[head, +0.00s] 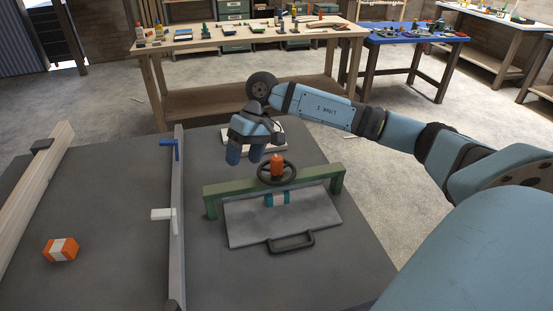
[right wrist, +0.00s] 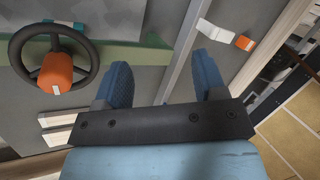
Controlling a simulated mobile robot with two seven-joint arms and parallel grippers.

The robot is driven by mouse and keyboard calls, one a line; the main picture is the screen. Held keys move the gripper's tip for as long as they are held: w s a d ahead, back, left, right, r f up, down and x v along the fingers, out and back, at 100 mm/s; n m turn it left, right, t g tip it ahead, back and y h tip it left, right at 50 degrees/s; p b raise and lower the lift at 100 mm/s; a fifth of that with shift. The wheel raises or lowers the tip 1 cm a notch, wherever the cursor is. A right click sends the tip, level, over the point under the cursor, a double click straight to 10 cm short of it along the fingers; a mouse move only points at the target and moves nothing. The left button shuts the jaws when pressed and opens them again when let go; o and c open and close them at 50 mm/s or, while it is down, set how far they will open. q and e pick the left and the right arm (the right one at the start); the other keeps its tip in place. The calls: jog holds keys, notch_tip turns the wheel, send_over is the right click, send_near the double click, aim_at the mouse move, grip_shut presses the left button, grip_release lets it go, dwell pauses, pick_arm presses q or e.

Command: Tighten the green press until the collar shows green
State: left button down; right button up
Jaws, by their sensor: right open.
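The green press (head: 323,182) stands on the grey bench as a green beam on legs over a grey plate. Its dark handwheel (head: 277,184), with an orange knob (head: 277,165), sits on the beam; the wheel also shows at the upper left of the right wrist view (right wrist: 95,62). A teal-and-white piece (head: 277,199) is under the beam; I cannot make out a separate collar or its colour. My right gripper (head: 245,156) is open and empty, fingers down, behind and left of the wheel and apart from it. It also shows in the right wrist view (right wrist: 165,72). My left gripper is out of view.
A grey plate with a dark handle (head: 290,243) lies in front. A grey rail (head: 177,240) with a blue lever (head: 175,143) and a white block (head: 162,214) runs left of the press. An orange-and-white block (head: 61,249) lies farther left. A pale board (head: 262,149) lies behind the press.

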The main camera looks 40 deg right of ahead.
aim_at(277, 158)
jog(key=d+r+n+h+b, duration=0.1)
jog(key=d+r+n+h, duration=0.3)
jog(key=d, duration=0.7)
jog(key=shift+m+h, duration=0.5)
jog(key=f, duration=1.3)
jog(key=shift+w+d+p, duration=0.1)
jog(key=shift+w+p, duration=0.2)
jog(key=c, duration=0.9)
